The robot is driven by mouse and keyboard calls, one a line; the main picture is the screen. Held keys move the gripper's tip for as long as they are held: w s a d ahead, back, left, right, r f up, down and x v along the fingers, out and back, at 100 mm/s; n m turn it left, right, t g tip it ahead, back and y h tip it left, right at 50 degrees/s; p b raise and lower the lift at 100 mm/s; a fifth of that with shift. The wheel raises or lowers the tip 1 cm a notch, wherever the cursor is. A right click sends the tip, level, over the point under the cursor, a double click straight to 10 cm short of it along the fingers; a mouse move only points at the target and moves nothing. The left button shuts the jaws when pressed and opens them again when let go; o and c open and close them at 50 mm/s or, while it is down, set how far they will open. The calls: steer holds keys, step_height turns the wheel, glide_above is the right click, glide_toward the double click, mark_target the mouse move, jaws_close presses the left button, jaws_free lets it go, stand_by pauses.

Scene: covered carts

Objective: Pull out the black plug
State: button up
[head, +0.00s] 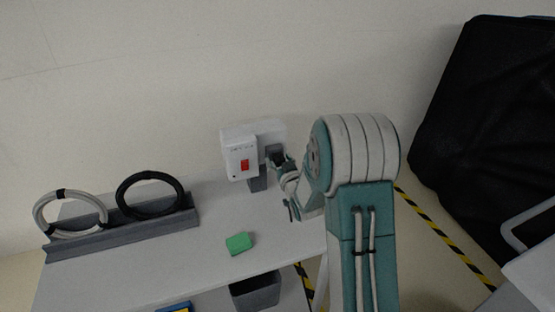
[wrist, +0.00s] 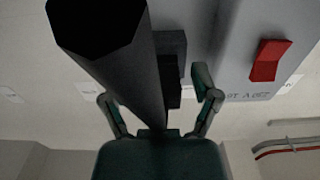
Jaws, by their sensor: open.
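A white box (head: 240,154) with a red switch stands at the back of the table. Dark parts, apparently the black plug (head: 274,150), show at its right side, partly hidden by my gripper (head: 279,161). In the wrist view the box is at upper right with its red switch (wrist: 269,60). A long black many-sided bar (wrist: 120,60), perhaps the plug's cable or body, runs close to the camera from upper left towards the space between my fingers. My gripper (wrist: 157,100) is open, one finger each side of the dark parts. Contact cannot be told.
The white table (head: 215,220) carries a green block (head: 239,243) and a grey rack (head: 130,228) with a white cable coil (head: 70,234) and a black coil (head: 150,214). A grey bin (head: 256,292) is below. A black covered cart (head: 490,130) stands at right.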

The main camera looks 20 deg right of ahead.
stand_by(0.4)
jaws_close()
steer(key=shift+s, duration=0.2)
steer(key=shift+s, duration=2.85)
